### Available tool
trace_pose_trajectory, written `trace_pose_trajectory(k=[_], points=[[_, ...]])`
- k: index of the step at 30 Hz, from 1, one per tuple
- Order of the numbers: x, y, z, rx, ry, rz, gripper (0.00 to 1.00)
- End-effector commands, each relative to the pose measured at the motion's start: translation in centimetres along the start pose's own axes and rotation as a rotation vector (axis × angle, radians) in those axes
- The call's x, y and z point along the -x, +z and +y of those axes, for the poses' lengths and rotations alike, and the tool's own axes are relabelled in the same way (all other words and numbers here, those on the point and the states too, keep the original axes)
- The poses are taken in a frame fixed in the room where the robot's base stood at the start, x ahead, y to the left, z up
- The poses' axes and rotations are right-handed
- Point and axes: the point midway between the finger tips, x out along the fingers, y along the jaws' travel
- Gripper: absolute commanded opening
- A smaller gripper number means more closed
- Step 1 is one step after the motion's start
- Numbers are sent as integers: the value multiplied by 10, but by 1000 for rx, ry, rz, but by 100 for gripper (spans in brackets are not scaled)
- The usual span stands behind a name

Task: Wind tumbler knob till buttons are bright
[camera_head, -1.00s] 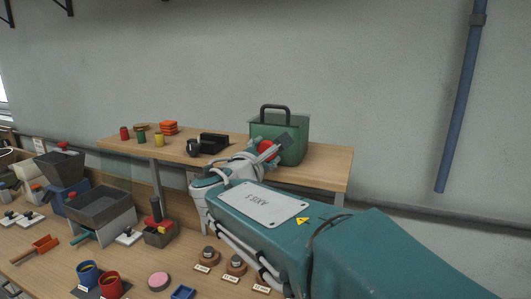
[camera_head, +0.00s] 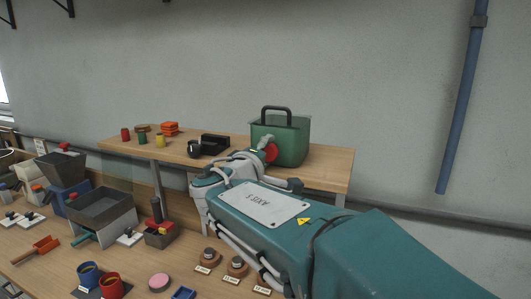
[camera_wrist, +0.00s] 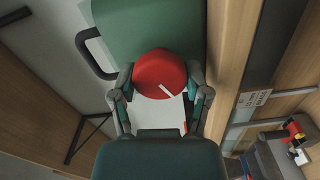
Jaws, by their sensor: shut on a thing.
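The tumbler (camera_head: 294,142) is a green box with a dark carry handle on top, standing on the raised wooden shelf. Its round red knob (camera_head: 271,152) faces my arm. In the wrist view the knob (camera_wrist: 158,68) fills the space between the fingertips, and its white pointer line slants down to the right. My gripper (camera_wrist: 160,77) is shut on the knob, one finger on each side. No buttons can be made out, so their brightness cannot be told.
The raised shelf (camera_head: 325,176) also bears a black tray (camera_head: 215,143), a dark mug (camera_head: 194,149), red blocks (camera_head: 169,129) and small spools. The bench below is crowded with a grey hopper (camera_head: 102,207), cups and weights.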

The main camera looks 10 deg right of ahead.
Motion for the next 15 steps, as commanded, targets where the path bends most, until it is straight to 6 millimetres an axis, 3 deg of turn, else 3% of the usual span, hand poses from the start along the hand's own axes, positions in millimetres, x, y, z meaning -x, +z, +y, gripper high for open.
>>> trace_pose_trajectory(k=[15], points=[[0, 1, -6, -438, -12, -5, 14]])
